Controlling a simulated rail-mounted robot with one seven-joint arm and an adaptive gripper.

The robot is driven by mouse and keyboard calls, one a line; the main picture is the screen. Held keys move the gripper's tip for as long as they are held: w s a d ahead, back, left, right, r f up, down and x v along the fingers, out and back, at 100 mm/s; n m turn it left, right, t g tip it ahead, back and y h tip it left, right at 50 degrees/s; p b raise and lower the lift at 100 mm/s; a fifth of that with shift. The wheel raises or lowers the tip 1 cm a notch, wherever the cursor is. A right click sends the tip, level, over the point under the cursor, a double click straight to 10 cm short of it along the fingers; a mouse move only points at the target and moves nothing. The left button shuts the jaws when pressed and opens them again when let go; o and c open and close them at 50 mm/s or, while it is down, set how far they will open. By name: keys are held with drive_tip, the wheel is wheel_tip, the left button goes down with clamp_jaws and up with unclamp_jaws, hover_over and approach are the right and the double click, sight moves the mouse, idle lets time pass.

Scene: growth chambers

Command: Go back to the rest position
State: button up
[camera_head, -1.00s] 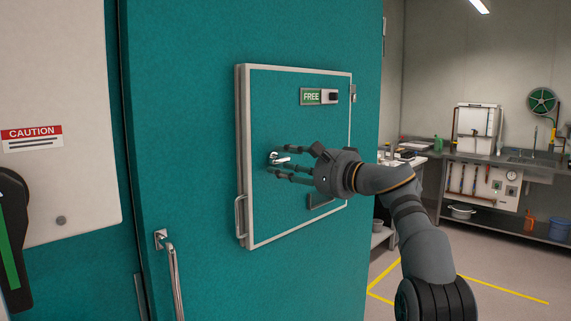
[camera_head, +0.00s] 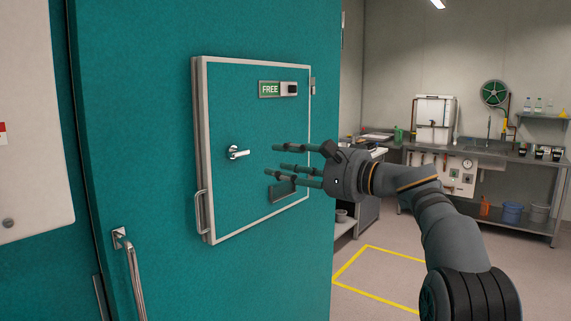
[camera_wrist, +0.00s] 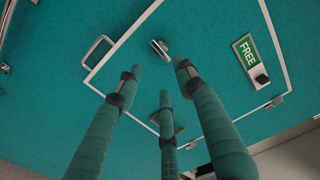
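My gripper (camera_head: 298,165) is in front of the small teal hatch door (camera_head: 225,190) with a white frame. Its fingers are spread and hold nothing. They point at the door's silver lever knob (camera_head: 237,153), which stands free, a little left of the fingertips in the head view. The wrist view shows the three fingers (camera_wrist: 150,80) apart, with the knob (camera_wrist: 159,48) beyond the tips and nothing between them. The hatch looks shut, and its sign (camera_head: 270,89) reads FREE.
A bar handle (camera_head: 202,211) is on the hatch's left edge and a long handle (camera_head: 130,270) on the big teal door. A steel bench with a sink (camera_head: 486,148) stands at the back right. Yellow lines (camera_head: 375,247) mark open floor to the right.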

sight(243, 155)
drive_tip(key=shift+s+d, duration=0.1)
drive_tip(key=shift+s, duration=0.05)
drive_tip(key=x, duration=1.2)
idle(0.5)
drive_tip(key=m+p, duration=0.1)
drive_tip(key=m, duration=0.2)
drive_tip(key=shift+s+r, duration=0.1)
drive_tip(key=shift+m, duration=0.4)
idle(1.2)
drive_tip(key=shift+f, duration=0.25)
